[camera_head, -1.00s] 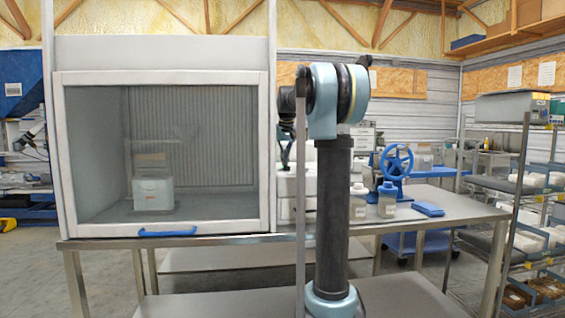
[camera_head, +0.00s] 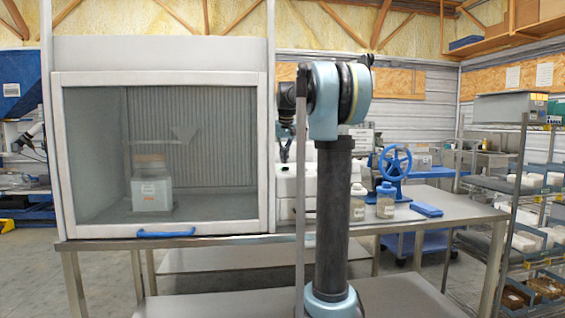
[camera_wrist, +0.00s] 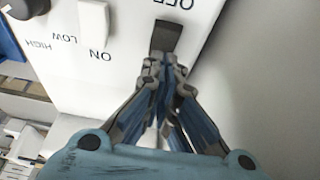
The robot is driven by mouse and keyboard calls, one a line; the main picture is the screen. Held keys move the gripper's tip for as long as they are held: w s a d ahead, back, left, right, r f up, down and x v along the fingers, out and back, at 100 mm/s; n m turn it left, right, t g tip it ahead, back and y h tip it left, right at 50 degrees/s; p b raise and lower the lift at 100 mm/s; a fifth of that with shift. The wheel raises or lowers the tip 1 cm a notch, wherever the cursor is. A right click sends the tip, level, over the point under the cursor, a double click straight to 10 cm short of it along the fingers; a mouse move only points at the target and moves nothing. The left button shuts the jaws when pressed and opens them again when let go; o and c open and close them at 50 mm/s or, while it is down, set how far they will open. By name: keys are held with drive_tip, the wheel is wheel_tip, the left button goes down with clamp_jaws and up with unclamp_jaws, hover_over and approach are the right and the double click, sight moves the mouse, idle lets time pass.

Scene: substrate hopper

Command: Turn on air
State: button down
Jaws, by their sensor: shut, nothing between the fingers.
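In the wrist view a white control panel (camera_wrist: 55,55) carries the upside-down words HIGH, LOW, ON and OFF. A dark switch (camera_wrist: 166,36) sits just below the word OFF. A white switch-like piece (camera_wrist: 93,22) is to its left, above the word ON. A dark knob (camera_wrist: 27,8) is at the top left corner, partly cut off. My gripper (camera_wrist: 164,68) is shut and empty. Its fingertips are at the lower end of the dark switch; I cannot tell whether they touch it. In the head view my arm hides much of the panel area.
A glass-fronted hood (camera_head: 160,80) with a blue handle (camera_head: 165,234) stands left on the bench. A white box (camera_head: 150,194) is inside. Jars (camera_head: 385,205), a blue handwheel (camera_head: 395,162) and a blue pad (camera_head: 426,210) are to the right. A loaded shelf rack (camera_head: 518,160) is at far right.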

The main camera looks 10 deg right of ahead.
wheel_tip(320, 180, up, 13)
idle(0.5)
idle(0.3)
drive_tip(key=s+f, duration=2.2)
drive_tip(key=f, duration=0.2)
drive_tip(key=s+f+g, duration=0.1)
drive_tip(key=s+f, duration=2.1)
drive_tip(key=f, duration=0.3)
drive_tip(key=shift+s+a, duration=0.25)
drive_tip(key=shift+f, duration=0.1)
drive_tip(key=shift+w+f, duration=0.2)
drive_tip(key=shift+w, duration=0.25)
